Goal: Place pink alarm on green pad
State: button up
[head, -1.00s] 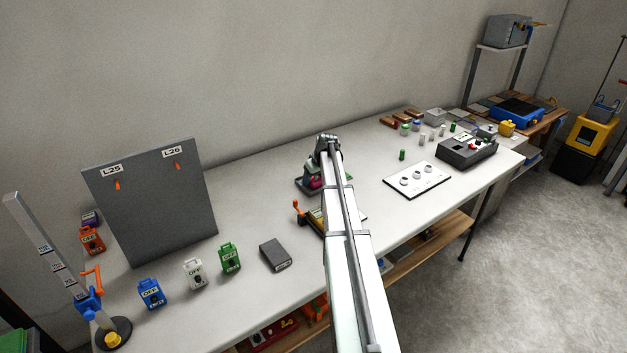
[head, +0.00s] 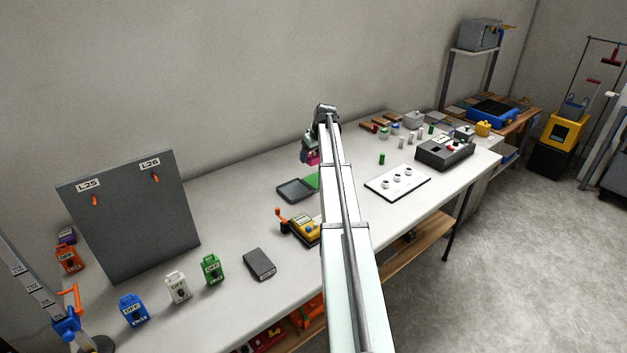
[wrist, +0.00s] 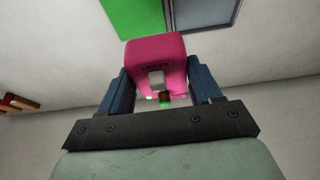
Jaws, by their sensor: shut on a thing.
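The pink alarm (wrist: 155,62) is held between the two blue fingers of my gripper (wrist: 162,88) in the wrist view. In the head view the pink alarm (head: 312,158) hangs below my gripper (head: 308,154), raised above the table. The green pad (head: 312,181) lies flat on the table, partly hidden behind my arm. It also shows at the top of the wrist view (wrist: 133,16), apart from the alarm. A dark grey pad (head: 294,190) lies beside the green pad on its left.
A yellow device with an orange handle (head: 304,229) stands nearer on the table. A white board with round knobs (head: 397,183) lies right of my arm. A small green cylinder (head: 382,159) stands behind it. A grey panel (head: 130,220) stands at the left.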

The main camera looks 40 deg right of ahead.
jog(key=d, duration=0.2)
jog(key=shift+d, duration=0.4)
jog(key=shift+s+d+f, duration=0.1)
jog(key=shift+d+f, duration=0.05)
jog(key=shift+f, duration=4.7)
jog(key=shift+f, duration=0.15)
jog(key=o, duration=1.2)
jog(key=shift+o, duration=0.2)
jog(key=v, duration=1.2)
